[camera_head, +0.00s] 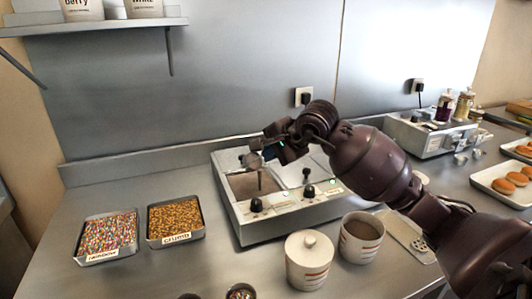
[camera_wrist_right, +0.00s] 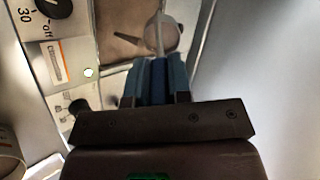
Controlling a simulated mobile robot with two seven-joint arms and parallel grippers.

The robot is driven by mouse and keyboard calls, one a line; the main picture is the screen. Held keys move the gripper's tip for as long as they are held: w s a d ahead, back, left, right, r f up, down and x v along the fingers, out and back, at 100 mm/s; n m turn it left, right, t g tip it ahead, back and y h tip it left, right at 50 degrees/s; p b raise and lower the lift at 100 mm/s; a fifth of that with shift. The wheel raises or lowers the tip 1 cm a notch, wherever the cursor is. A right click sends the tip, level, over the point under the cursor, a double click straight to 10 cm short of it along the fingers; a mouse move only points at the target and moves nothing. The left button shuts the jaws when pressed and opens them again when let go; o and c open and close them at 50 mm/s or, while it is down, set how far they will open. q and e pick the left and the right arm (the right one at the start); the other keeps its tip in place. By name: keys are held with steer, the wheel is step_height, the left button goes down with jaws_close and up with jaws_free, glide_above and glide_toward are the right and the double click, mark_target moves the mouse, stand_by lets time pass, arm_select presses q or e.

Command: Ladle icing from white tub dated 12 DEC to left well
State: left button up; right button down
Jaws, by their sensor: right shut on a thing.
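My right gripper (camera_head: 272,152) is above the back of the two-well warmer (camera_head: 290,224), its blue fingers (camera_wrist_right: 155,80) shut on the ladle's handle. The ladle (camera_wrist_right: 162,36) has a pale round bowl; in the wrist view it lies over the left well. I cannot tell whether the bowl holds icing. The left well (camera_head: 252,187) has a brown surface. My arm hides part of the right well. An open white tub (camera_head: 350,254) with brown contents and a lidded white tub (camera_head: 306,276) stand in front of the warmer. I cannot read a date on either.
Trays of rainbow sprinkles (camera_head: 107,236) and crumb (camera_head: 175,221) lie left of the warmer. A shelf (camera_head: 100,26) with white tubs hangs upper left. Doughnuts on trays (camera_head: 490,182) are at right.

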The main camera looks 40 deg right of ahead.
steer(key=shift+s+d+f+t+b, duration=0.15)
steer(key=shift+s+f+t+b, duration=0.4)
steer(key=shift+b, duration=0.45)
arm_select(q)
steer(key=shift+d+f+b, duration=0.2)
steer(key=shift+f+b, duration=1.1)
steer(key=shift+f, duration=0.55)
arm_select(e)
steer(key=shift+s+d+f+t+y, duration=0.1)
steer(key=shift+s+f+t+y, duration=0.35)
steer(key=shift+t, duration=0.5)
arm_select(q)
steer(key=shift+f+g, duration=0.1)
steer(key=shift+g, duration=0.2)
steer(key=shift+s+f+b, duration=0.1)
steer(key=shift+f+b, duration=0.55)
steer(key=shift+b, duration=0.05)
arm_select(e)
steer(key=shift+s+f+t, duration=0.2)
steer(key=shift+s+t, duration=0.05)
steer(key=shift+t, duration=0.35)
steer(key=shift+d, duration=0.1)
arm_select(q)
steer(key=shift+w+r, duration=0.2)
steer(key=shift+w, duration=0.15)
arm_select(e)
steer(key=shift+s, duration=0.1)
